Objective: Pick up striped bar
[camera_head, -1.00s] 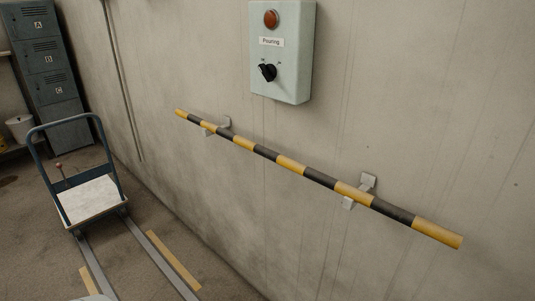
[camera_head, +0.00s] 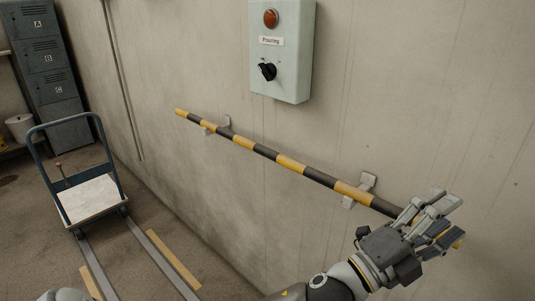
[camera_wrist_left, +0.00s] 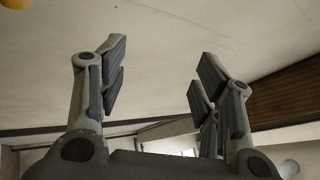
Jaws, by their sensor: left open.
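The striped bar (camera_head: 290,164) is yellow and black. It rests on two light wall brackets (camera_head: 209,128) (camera_head: 365,183), sloping down to the right in the head view. My left gripper (camera_head: 444,217) is in front of the bar's right end and hides most of it; a yellow bit shows past the fingers. In the left wrist view the fingers (camera_wrist_left: 158,75) are spread wide, with nothing visible between them. A small yellow patch shows at that view's upper left edge; I cannot tell what it is. My right gripper is not in view.
A pale control box (camera_head: 284,70) labelled Pouring, with a red lamp and black knob, is on the wall above the bar. A cart (camera_head: 90,198) stands on floor rails at left, near grey lockers (camera_head: 52,75). The wall below the bar is clear.

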